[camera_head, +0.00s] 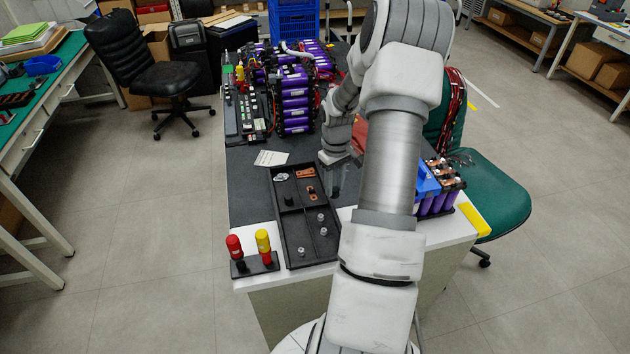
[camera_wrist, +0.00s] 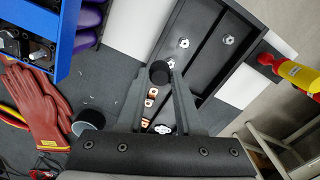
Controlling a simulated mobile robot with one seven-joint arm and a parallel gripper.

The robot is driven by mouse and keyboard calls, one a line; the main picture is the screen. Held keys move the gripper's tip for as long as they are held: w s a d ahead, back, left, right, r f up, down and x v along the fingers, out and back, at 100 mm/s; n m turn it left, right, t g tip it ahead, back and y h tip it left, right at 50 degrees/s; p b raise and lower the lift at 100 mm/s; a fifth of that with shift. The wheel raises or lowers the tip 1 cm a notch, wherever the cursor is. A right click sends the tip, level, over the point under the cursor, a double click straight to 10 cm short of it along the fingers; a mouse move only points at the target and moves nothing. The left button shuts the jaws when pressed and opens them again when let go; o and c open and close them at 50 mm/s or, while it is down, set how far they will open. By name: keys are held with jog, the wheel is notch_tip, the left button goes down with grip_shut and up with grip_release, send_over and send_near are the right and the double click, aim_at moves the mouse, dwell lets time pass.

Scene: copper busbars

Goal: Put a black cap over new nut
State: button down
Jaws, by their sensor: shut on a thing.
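My gripper (camera_wrist: 161,76) is shut on a small round black cap (camera_wrist: 159,70) at its fingertips. The cap is held in the air in front of the black tray (camera_wrist: 214,66) in the wrist view. Silver nuts lie in the tray, including one nut (camera_wrist: 228,39) and another nut (camera_wrist: 184,43). In the head view my gripper (camera_head: 338,188) is at the right side of the tray (camera_head: 277,222), and the cap cannot be made out there. Nuts also show in this view, such as the front nut (camera_head: 302,251). I cannot tell which nut is new.
Copper pieces (camera_head: 306,173) lie in the tray's far compartment. Red and yellow-handled tools (camera_head: 248,247) stand at the front left corner. A blue box (camera_head: 427,183) with battery cells is at the right. Red gloves (camera_wrist: 38,105) and a dark round container (camera_wrist: 88,121) lie beside the gripper.

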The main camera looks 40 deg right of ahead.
jog(key=s+d+r+p, duration=0.3)
jog(key=p, duration=0.1)
jog(key=s+d+r+p, duration=0.3)
jog(key=s+d+p, duration=0.1)
jog(key=s+d+r+p, duration=0.3)
jog(key=p, duration=0.2)
jog(key=shift+s+d, duration=0.3)
jog(key=shift+d, duration=0.1)
jog(key=shift+f+b, duration=1.25)
jog(key=shift+f, duration=0.5)
jog(key=shift+f+m, duration=0.1)
jog(key=shift+m, duration=0.2)
jog(key=shift+f+b, duration=1.25)
jog(key=shift+f, duration=0.25)
jog(key=shift+f, duration=0.1)
jog(key=c, duration=0.5)
grip_release()
